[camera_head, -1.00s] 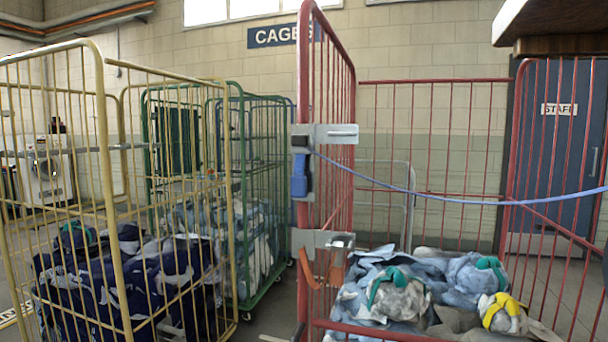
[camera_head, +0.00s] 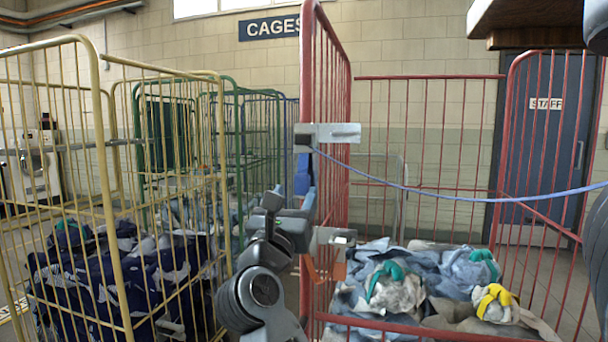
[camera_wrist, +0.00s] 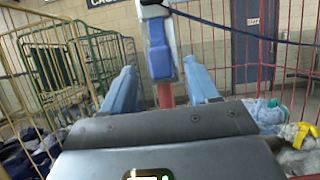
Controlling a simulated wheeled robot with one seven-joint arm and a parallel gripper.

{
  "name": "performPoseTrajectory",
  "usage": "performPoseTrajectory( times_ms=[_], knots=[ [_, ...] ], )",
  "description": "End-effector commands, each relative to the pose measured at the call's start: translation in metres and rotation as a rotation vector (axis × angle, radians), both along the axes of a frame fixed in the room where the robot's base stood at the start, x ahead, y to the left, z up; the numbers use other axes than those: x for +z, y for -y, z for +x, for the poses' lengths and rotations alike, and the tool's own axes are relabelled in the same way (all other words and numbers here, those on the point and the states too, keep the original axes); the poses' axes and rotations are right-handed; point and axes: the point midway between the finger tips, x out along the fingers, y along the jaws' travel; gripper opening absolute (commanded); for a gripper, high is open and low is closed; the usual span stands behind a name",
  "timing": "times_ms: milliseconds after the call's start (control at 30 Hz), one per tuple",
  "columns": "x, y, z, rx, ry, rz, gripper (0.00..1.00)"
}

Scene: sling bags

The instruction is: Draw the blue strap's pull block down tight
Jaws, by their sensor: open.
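The blue strap (camera_head: 430,190) runs from the upper grey bracket (camera_head: 338,134) on the red cage's post, sagging slightly across the cage to the right. Its blue pull block (camera_wrist: 158,58) hangs below the buckle in the wrist view. My gripper (camera_head: 290,202) is open in front of the post, at the block's lower end. In the wrist view its two light-blue fingers (camera_wrist: 159,68) stand either side of the block, with gaps showing; neither visibly touches it. The depth between them is hard to tell.
The red cage (camera_head: 430,77) holds pale blue cloths and bundles with green and yellow bands. A lower grey bracket (camera_head: 338,236) with an orange piece sits below the block. A yellow cage (camera_head: 103,150) with dark cloths stands left, and green cages (camera_head: 237,150) stand behind.

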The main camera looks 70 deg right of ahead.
Motion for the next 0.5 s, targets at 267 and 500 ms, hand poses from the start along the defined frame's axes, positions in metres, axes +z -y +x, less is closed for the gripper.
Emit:
performPoseTrajectory(
  times_ms=[267,500],
  knots=[
    [0.015,0.029,0.002,0.001,0.026,0.012,0.60],
    [0.028,0.061,0.005,0.004,0.024,0.011,0.60]
  ],
)
